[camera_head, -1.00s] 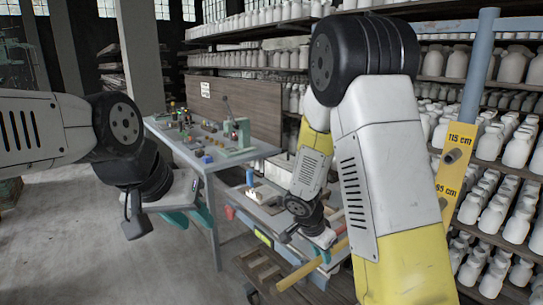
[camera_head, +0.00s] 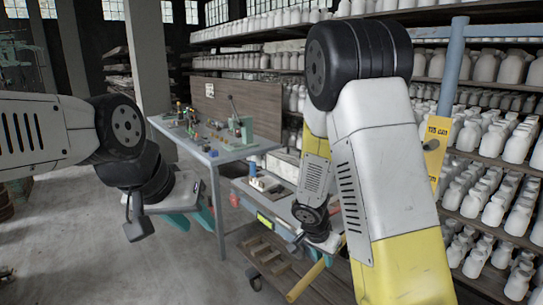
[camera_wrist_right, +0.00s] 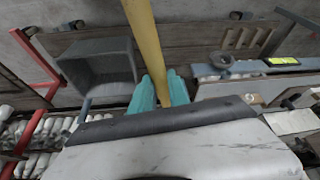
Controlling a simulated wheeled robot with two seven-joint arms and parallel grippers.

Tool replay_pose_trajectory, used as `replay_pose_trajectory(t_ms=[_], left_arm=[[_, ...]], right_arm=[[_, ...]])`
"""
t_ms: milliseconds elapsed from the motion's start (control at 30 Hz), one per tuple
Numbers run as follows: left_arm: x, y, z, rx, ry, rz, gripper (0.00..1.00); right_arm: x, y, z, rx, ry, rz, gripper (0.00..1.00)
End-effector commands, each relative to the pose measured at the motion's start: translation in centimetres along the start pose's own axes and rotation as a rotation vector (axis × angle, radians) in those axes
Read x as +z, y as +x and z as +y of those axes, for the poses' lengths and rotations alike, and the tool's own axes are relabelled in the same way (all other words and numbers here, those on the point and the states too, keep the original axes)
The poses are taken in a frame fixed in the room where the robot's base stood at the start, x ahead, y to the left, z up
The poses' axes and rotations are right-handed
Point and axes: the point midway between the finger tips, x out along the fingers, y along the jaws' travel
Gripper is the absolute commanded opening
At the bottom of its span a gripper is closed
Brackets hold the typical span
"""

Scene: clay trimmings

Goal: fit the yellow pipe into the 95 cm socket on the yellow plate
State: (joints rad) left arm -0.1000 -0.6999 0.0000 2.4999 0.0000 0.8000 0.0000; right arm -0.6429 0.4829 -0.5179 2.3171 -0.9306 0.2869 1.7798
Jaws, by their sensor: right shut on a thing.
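The yellow plate (camera_head: 440,158) is fixed to a blue-grey post at the right of the head view. Its upper label reads 115 cm, with a round grey socket (camera_head: 431,145) below it. My right arm covers the plate's lower part, and I cannot make out the 95 cm socket. My right gripper (camera_head: 326,246) is shut on the yellow pipe (camera_head: 304,282), well below and left of the plate. In the right wrist view the pipe (camera_wrist_right: 147,40) runs up between the teal fingers (camera_wrist_right: 161,90). My left gripper (camera_head: 192,222) is open and empty at the left.
A workbench (camera_head: 222,155) with small parts and a green press stands at centre-left. A lower cart (camera_head: 268,205) with a wooden pallet (camera_head: 270,262) beneath is near my right gripper. Shelves of white pottery (camera_head: 500,170) fill the right and back. Open floor (camera_head: 110,260) lies at left.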

Motion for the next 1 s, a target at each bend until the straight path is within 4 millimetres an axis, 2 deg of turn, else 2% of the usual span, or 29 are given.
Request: replay_pose_trajectory(t_ms=[700,1000], left_arm=[[0.0,0.0,0.0,0.0,0.0,0.0,0.36],[0.0,0.0,0.0,0.0,0.0,0.0,0.36]], right_arm=[[-0.3,1.9,-0.1,-0.248,-0.59,0.0,0.0],[-0.3,1.9,-0.2,-0.276,-0.663,0.0,0.0]])
